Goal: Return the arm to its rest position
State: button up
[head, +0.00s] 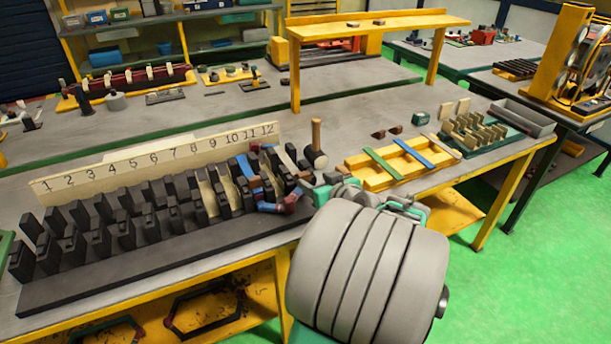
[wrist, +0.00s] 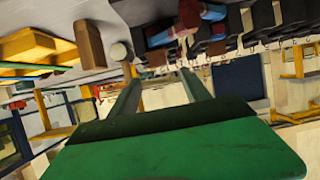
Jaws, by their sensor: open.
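My arm (head: 370,265) reaches over the front edge of the bench, its large grey link hiding part of the bench. In the wrist view, my gripper (wrist: 162,80) has its two fingers apart with nothing between them. The black slotted stator block (head: 150,265) lies along the bench to the left. Blue and red-brown winding pieces (head: 268,190) sit at its right end, close to my gripper. They also show at the top of the wrist view (wrist: 200,22). In the head view, the arm largely hides the fingers.
A numbered board (head: 160,160) stands behind the block. A mallet (head: 316,145) stands upright near its right end. A yellow tray (head: 400,165) with coloured strips and a slotted wooden rack (head: 475,132) lie right. A yellow raised shelf (head: 375,25) stands behind. Green floor is clear at right.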

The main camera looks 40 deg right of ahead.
jog(key=s+a+f+m+g+y, duration=0.2)
jog(key=s+f+g, duration=0.1)
jog(key=s+f, duration=0.25)
jog(key=s+a+f+m+g+y, duration=0.1)
jog(key=s+a+f+m+g, duration=0.25)
jog(key=f, duration=0.35)
jog(key=s+a+f+m+g+y, duration=0.1)
jog(key=s+a+m+g, duration=0.2)
jog(key=s, duration=0.7)
jog(key=w+a+r+n, duration=0.3)
jog(key=a+n, duration=0.1)
jog(key=a, duration=0.4)
jog(key=w+a+r+n, duration=0.4)
jog(key=a, duration=0.4)
jog(key=w+a+r+n, duration=0.3)
jog(key=a+n, duration=0.1)
jog(key=a, duration=0.3)
jog(key=shift+w+a+r, duration=0.2)
jog(key=shift+w+a, duration=0.05)
jog(key=shift+a, duration=0.15)
